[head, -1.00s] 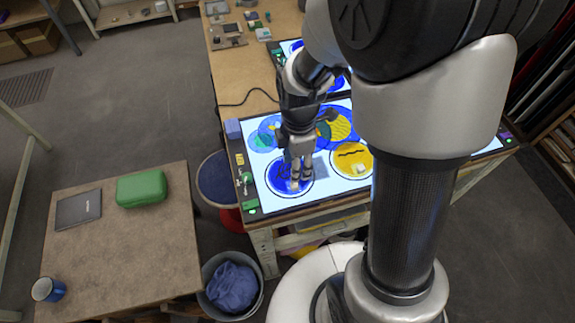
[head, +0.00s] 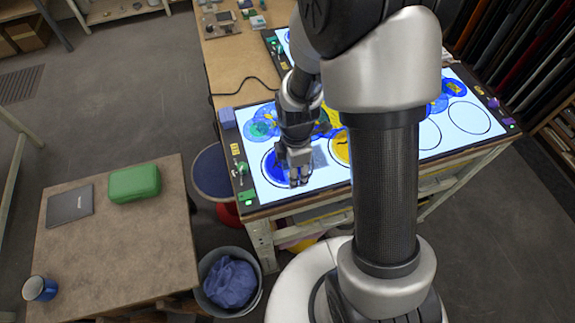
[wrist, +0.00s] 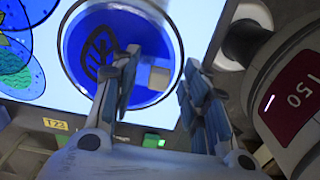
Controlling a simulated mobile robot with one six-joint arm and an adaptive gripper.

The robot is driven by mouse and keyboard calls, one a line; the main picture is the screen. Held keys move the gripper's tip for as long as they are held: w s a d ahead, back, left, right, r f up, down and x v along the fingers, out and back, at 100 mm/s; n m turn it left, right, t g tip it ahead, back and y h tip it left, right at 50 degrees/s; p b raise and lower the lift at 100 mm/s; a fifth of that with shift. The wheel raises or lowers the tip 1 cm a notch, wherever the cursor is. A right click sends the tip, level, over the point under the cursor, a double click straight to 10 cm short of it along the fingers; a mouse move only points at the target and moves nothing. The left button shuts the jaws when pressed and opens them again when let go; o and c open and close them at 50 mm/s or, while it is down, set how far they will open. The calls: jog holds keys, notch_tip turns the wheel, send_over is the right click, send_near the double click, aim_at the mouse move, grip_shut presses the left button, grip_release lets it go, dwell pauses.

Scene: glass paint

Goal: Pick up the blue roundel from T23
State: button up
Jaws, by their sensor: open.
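The blue roundel (head: 272,168) lies inside a dark ring at the near left corner of the lit panel (head: 262,196). In the wrist view the blue roundel (wrist: 88,42) shows a dark leaf drawing, and a yellow T23 label (wrist: 56,124) sits near it. My gripper (head: 298,182) is over the right part of the roundel in the head view, fingers pointing down. In the wrist view my gripper (wrist: 160,68) is open, with a gap between the fingers. The left finger overlaps the roundel's lower edge in the picture. I cannot tell the height or any contact.
A stool (head: 212,172) and a bin (head: 205,296) stand by the table.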

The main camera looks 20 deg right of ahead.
jog(key=shift+c, duration=0.2)
grip_shut()
dwell(0.4)
